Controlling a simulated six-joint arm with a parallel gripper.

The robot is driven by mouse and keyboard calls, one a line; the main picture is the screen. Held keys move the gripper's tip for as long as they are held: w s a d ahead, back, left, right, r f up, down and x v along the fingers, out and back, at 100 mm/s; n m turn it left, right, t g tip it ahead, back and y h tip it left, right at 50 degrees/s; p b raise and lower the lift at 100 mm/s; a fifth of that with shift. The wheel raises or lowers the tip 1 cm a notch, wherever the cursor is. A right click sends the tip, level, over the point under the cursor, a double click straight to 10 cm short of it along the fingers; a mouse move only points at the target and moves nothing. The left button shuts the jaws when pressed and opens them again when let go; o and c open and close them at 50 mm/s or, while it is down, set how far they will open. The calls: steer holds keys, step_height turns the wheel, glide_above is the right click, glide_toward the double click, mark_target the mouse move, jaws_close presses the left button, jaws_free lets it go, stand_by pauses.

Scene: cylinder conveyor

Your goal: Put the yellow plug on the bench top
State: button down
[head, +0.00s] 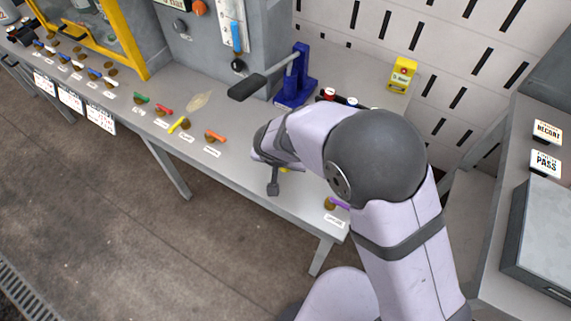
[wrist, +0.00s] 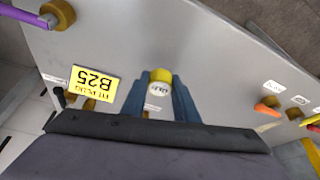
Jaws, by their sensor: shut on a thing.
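The yellow plug (wrist: 160,76) sits between the two blue-grey fingers of my gripper (wrist: 160,100) in the wrist view, with a pale round end facing the camera. My gripper is shut on it. In the head view only a small yellow patch of the plug (head: 285,169) shows beside my gripper (head: 274,184); my wrist hides the rest. The grey bench top (head: 232,170) lies below, also in the wrist view (wrist: 215,65). I cannot tell whether the plug touches the bench.
A purple-handled piece (head: 335,204) lies near the bench's right end. An orange-handled piece (head: 215,137) and several others lie left. A blue press (head: 294,82) stands behind.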

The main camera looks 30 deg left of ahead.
steer(key=shift+f, duration=0.65)
steer(key=shift+f+b, duration=0.2)
steer(key=shift+b, duration=0.1)
steer(key=c, duration=1.4)
jaws_free()
steer(key=shift+r, duration=0.15)
steer(key=shift+s+r, duration=0.1)
steer(key=shift+r, duration=0.3)
steer(key=v, duration=1.1)
steer(key=shift+s+r, duration=0.1)
steer(key=shift+s, duration=0.1)
